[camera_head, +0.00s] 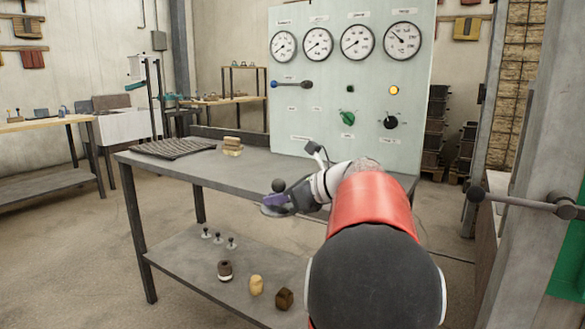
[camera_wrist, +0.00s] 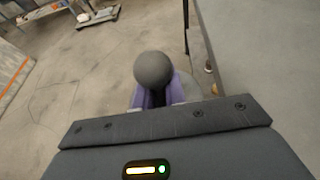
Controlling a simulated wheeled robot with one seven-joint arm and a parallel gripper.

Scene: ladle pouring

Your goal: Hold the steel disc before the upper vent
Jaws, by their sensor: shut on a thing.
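My gripper (camera_head: 277,201) reaches out over the near edge of the grey metal table, with purple fingers. It is shut on the steel disc (camera_head: 268,211), a grey plate with a dark ball knob standing up from it. In the wrist view the purple fingers (camera_wrist: 158,92) close just below the knob (camera_wrist: 153,69), which hides most of what lies beneath it. The disc is in the air, apart from the table. I cannot make out an upper vent in either view.
A pale panel (camera_head: 300,100) with gauges, lamps and knobs stands behind the table (camera_head: 215,168). A ribbed dark mat (camera_head: 172,148) and a small stacked block (camera_head: 232,146) lie on the table. Several small items stand on the lower shelf (camera_head: 190,257). A post with a bar (camera_head: 520,202) stands at right.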

